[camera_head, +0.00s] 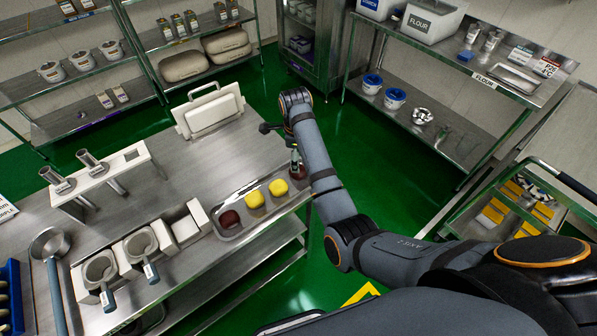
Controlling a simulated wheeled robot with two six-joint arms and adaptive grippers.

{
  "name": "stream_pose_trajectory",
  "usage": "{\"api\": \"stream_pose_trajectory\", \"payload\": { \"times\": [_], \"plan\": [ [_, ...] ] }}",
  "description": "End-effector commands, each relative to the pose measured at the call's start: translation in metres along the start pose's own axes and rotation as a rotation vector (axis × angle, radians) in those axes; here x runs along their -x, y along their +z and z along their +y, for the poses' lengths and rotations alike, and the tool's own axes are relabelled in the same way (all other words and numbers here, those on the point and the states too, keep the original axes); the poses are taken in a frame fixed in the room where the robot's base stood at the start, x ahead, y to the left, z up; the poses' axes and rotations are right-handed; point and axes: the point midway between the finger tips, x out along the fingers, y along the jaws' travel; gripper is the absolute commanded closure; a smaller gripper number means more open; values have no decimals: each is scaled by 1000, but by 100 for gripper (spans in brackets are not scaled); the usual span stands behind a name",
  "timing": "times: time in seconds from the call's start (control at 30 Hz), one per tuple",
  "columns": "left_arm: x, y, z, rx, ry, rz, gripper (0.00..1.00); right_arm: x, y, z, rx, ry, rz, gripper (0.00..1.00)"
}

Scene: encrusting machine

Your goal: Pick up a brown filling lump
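A metal tray (238,234) lies near the right edge of the steel table and holds a row of lumps. A dark brown lump (229,219) sits at its near left end. Two yellow lumps, one at the middle (254,199) and one farther along (278,187), follow it. Another brown lump (297,172) is at the far right end. My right gripper (295,165) points down right at this lump, beside my forearm. Its fingers are too small and partly hidden to tell whether they are shut on it. My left gripper is not in view.
A white holder (110,175) with metal tubes and scoops in white bins (140,245) stand to the left. A shelf with a flour bin (432,22) is at the back right. Green floor lies between.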

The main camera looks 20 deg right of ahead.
Motion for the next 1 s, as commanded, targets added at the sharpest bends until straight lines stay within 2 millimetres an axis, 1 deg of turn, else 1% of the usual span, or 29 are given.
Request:
{"api": "stream_pose_trajectory", "payload": {
  "times": [0.03, 0.1, 0.2, 0.3, 0.37, 0.47, 0.6, 0.7, 0.8, 0.97, 1.0],
  "plan": [
    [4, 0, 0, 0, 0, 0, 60, -8, -1, 1, 1, 5, 3, 17],
    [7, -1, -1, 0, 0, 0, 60, -21, -1, 1, 0, 4, 3, 17],
    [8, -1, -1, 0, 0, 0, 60, -35, -1, 1, 1, 2, 2, 17],
    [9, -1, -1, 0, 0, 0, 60, -42, -1, 1, 1, 1, 1, 17],
    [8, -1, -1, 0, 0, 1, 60, -43, -1, 1, 1, 0, 0, 17],
    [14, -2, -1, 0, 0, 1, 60, -48, -2, 2, 2, 3, 2, 17],
    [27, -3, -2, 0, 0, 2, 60, -72, -5, 3, 2, 5, 3, 17],
    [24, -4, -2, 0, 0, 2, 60, -88, -4, 3, 2, 3, 1, 17],
    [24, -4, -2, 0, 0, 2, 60, -94, -4, 3, 1, 1, 0, 17],
    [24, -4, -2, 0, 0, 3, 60, -95, -4, 3, 1, 0, -1, 17],
    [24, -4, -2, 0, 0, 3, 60, -95, -4, 3, 1, 0, -1, 19]
  ]
}}
